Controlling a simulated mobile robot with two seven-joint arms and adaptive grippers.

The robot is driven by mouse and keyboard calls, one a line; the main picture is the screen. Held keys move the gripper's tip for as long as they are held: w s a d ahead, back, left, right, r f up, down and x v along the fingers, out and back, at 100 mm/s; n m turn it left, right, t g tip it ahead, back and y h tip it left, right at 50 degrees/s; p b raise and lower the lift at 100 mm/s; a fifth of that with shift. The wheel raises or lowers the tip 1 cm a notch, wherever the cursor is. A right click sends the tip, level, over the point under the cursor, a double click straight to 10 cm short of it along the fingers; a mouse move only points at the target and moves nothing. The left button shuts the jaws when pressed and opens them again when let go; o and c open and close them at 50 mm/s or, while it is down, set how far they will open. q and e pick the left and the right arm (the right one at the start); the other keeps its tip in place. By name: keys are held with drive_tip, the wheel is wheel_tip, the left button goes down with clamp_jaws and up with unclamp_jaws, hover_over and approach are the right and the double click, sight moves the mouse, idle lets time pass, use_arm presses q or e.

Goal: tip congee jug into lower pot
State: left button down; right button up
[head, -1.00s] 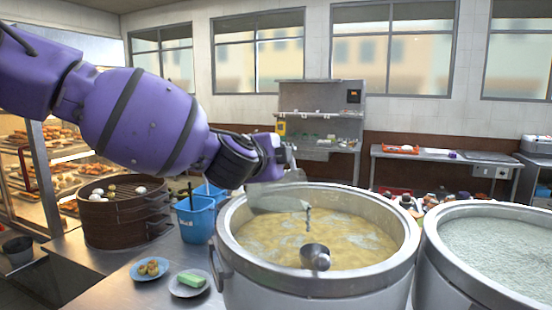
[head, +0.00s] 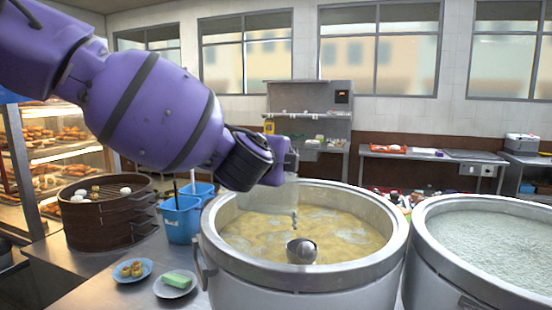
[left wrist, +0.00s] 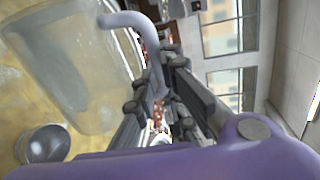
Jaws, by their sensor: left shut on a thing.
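My left gripper (head: 284,165) is shut on the handle of a clear jug (head: 262,199). The jug hangs over the left part of the near pot (head: 310,283), which holds yellow congee below its rim. In the left wrist view the jug (left wrist: 75,65) shows large, its handle running to the fingers of my left gripper (left wrist: 158,82). Whether anything is inside the jug or flowing from it is unclear. A second pot (head: 435,262) to the right holds pale grey-green congee closer to its rim. My right gripper is not in view.
A metal ladle (head: 301,250) rests in the near pot and shows in the left wrist view (left wrist: 43,144). Blue tubs (head: 182,222), a steamer basket (head: 100,222) and two small plates, one blue (head: 131,284) and one grey (head: 175,291), stand left of it.

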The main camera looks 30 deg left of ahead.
use_arm(q)
drive_tip(key=shift+w+d+m, duration=0.25)
drive_tip(key=shift+d+m, duration=0.25)
drive_tip(key=shift+d, duration=0.15)
drive_tip(key=shift+w+d+r+m+b, duration=0.15)
drive_tip(key=shift+d+m+b, duration=0.25)
drive_tip(key=shift+d, duration=0.2)
idle(1.2)
